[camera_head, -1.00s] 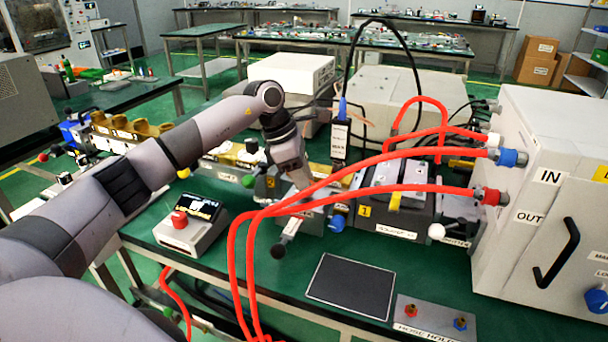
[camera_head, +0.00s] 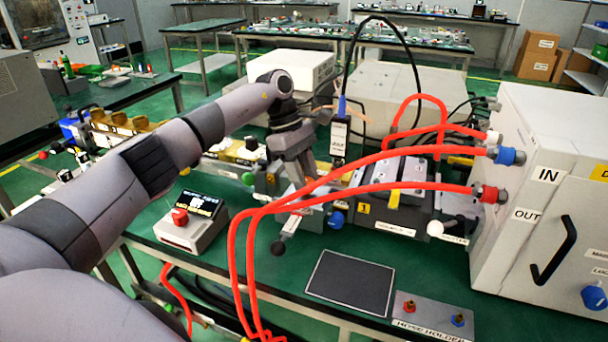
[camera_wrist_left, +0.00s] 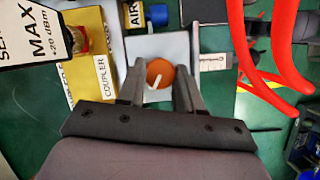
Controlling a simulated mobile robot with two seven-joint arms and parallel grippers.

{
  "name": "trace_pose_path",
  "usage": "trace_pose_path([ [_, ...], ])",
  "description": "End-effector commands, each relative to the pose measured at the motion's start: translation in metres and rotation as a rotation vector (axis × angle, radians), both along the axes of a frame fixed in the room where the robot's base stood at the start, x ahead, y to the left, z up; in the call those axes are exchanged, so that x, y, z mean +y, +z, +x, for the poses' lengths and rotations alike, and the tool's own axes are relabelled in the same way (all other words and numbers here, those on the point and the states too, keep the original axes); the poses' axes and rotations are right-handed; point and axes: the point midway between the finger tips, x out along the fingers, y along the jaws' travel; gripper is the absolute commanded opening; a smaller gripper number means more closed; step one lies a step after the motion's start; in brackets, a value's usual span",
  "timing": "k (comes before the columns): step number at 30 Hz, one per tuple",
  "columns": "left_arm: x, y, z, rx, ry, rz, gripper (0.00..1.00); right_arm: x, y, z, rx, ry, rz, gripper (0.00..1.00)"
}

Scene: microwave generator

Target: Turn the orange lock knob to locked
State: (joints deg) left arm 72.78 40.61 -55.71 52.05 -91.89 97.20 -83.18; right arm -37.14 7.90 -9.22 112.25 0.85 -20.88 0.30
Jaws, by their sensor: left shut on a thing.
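The orange lock knob (camera_wrist_left: 156,73) shows in the left wrist view, on a white plate (camera_wrist_left: 181,46). A pale pointer line on it slants up and to the right. My left gripper (camera_wrist_left: 161,77) has a finger on each side of the knob and is shut on it. In the head view, my left gripper (camera_head: 298,182) reaches down among the devices at the middle of the bench, and the knob is hidden there. My right gripper is not in view.
Red hoses (camera_head: 380,190) pass close to the right of the gripper. The yellow coupler block (camera_wrist_left: 91,60) and blue AIR knob (camera_wrist_left: 157,14) are near it. A white cabinet (camera_head: 515,135) stands at right. A dark flat pad (camera_head: 350,283) lies on the bench in front.

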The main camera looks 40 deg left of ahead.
Motion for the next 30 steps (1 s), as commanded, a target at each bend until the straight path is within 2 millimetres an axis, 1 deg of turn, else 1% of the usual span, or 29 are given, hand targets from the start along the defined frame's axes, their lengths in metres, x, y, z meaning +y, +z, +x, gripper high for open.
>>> trace_pose_path([
  [12,-0.001,0.002,0.001,-0.004,-0.010,-0.001,0.04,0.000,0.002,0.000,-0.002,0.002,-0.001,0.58],
  [13,-0.001,0.002,0.001,-0.004,-0.010,-0.001,0.41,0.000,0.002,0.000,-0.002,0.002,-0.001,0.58],
  [15,-0.001,0.001,0.001,-0.004,-0.009,-0.001,0.60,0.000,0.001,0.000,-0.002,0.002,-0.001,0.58],
  [23,0.000,0.001,0.000,-0.002,-0.008,0.000,0.60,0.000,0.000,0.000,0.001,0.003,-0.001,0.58],
  [25,0.001,0.003,0.000,-0.002,-0.008,0.000,0.60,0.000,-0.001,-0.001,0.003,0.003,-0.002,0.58],
  [29,0.007,0.018,0.001,-0.005,-0.005,0.000,0.60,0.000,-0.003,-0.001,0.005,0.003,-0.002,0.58],
  [30,0.010,0.024,0.001,-0.005,-0.006,0.000,0.60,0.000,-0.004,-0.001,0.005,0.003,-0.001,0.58],
])
